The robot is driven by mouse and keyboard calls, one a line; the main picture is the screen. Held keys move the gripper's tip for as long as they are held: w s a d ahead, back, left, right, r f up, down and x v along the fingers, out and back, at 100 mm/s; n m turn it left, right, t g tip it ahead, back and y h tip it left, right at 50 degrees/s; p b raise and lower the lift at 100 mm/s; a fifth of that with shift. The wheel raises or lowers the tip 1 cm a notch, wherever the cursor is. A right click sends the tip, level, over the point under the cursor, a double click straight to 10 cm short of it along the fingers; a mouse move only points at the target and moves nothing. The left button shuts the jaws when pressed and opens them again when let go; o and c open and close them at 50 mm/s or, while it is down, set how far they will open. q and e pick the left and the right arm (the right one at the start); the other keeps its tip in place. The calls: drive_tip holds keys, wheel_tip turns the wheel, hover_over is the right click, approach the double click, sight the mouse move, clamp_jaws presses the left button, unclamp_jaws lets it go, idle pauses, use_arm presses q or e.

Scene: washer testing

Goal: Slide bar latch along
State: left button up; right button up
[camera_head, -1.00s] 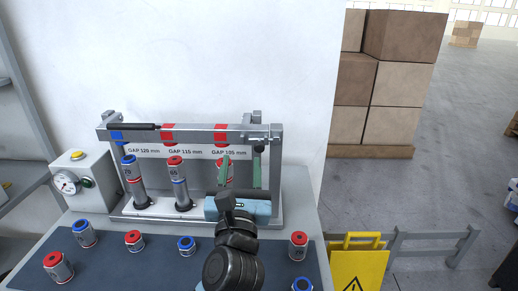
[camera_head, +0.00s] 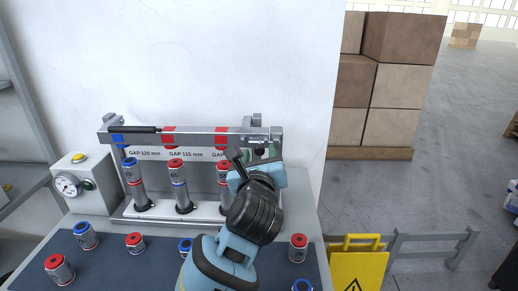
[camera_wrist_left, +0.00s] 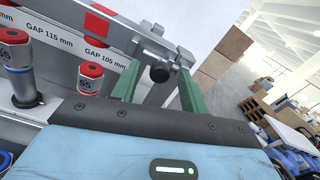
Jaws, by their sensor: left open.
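The grey test frame (camera_head: 200,139) stands at the back of the table with a long top beam. At its right end is the bar latch (camera_head: 262,133), a metal bar with a dark round knob (camera_wrist_left: 160,73). My left gripper (camera_head: 258,153) is just below this end, with the wrist hiding part of the frame. In the left wrist view my left gripper (camera_wrist_left: 158,78) is open. Its green fingers stand on either side of the knob, with visible space around it. My right gripper is not in view.
Three tall cylinders with red or blue caps, such as the left one (camera_head: 133,182), stand in the frame under gap labels. Shorter capped cylinders (camera_head: 86,235) stand on the dark mat (camera_head: 120,265). A gauge box (camera_head: 80,184) is at left.

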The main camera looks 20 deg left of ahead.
use_arm(q)
drive_tip(key=shift+x, duration=1.4)
clamp_jaws()
